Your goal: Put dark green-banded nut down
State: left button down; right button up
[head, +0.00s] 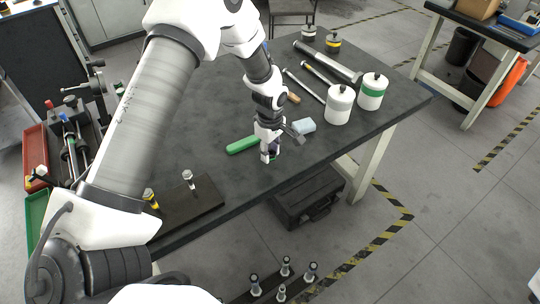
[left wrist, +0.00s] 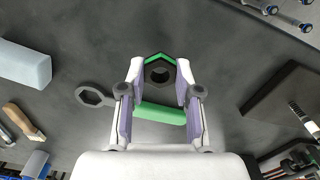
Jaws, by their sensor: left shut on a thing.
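The dark hexagonal nut with a green band (left wrist: 159,71) sits between the fingertips of my left gripper (left wrist: 160,76) in the left wrist view. The nut is mostly hidden there by the fingers. I cannot tell whether the nut touches the table. My right gripper is not in view.
A green-handled ring spanner (head: 243,145) lies close beside the gripper, with a pale blue block (head: 304,126) to the right. A dark board with upright bolts (head: 196,206) lies to the left. White weights (head: 339,105) and metal rods stand and lie farther back.

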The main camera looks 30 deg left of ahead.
aim_at(270, 165)
pick_arm(q)
notch_tip(270, 165, down, 3)
jog(key=shift+f+p, duration=0.15)
jog(key=shift+p, duration=0.3)
jog(key=shift+f, duration=0.1)
jog(key=c, duration=0.8)
grip_release()
jog(key=shift+f, duration=0.1)
jog(key=shift+r, duration=0.2)
notch_tip(270, 165, up, 12)
jog(key=b, duration=0.2)
